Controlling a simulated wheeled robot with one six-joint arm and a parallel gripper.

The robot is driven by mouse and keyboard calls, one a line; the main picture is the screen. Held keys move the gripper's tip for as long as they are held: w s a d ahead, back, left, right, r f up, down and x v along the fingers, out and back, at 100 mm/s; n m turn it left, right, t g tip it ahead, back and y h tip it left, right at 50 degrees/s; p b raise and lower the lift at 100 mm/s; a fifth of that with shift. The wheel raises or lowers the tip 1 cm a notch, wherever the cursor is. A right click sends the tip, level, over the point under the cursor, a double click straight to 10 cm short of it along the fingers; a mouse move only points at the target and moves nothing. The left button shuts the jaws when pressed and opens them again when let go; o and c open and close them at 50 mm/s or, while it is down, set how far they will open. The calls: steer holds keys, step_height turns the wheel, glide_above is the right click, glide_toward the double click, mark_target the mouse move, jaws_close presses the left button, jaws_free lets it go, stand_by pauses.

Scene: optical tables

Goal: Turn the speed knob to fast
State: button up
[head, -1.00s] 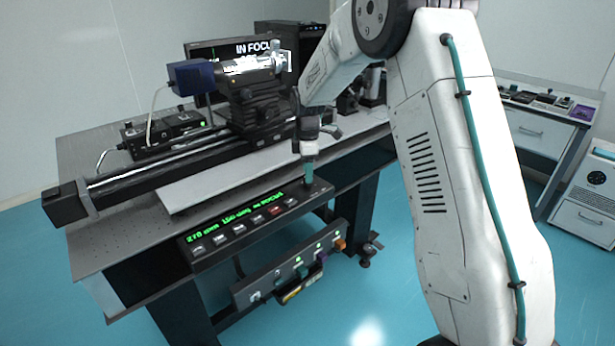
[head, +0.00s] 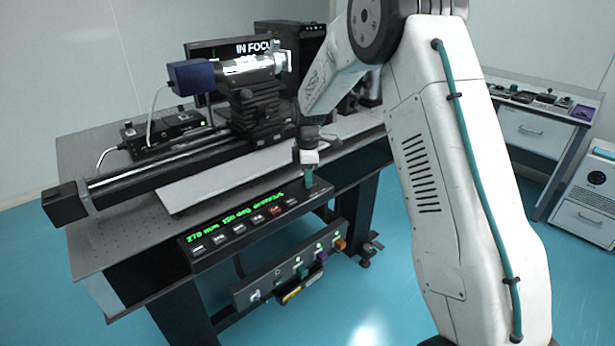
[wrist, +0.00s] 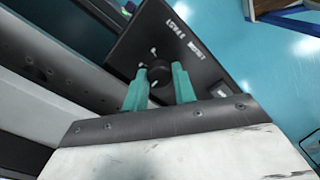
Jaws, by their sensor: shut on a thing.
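The black round speed knob (wrist: 159,94) sits on a dark control panel (wrist: 208,66) in the wrist view. In the head view my gripper (head: 307,182) points down onto the right end of the control box (head: 325,192) at the table's front edge. The knob is hidden behind the fingers there. Its pointer direction cannot be made out.
The box has a green-lit display (head: 235,218) and a row of buttons below it. A rail with a blue-ended optical device (head: 190,77) stands behind. A lower panel with coloured knobs (head: 303,270) hangs underneath. The floor in front is clear.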

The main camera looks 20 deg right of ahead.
steer(key=m, duration=0.5)
steer(key=shift+m, duration=0.3)
steer(key=m, duration=1.2)
steer(key=shift+w+m, duration=0.1)
steer(key=shift+m, duration=0.3)
steer(key=m, duration=0.5)
steer(key=shift+m, duration=0.3)
steer(key=shift+r, duration=0.1)
steer(key=o, duration=1)
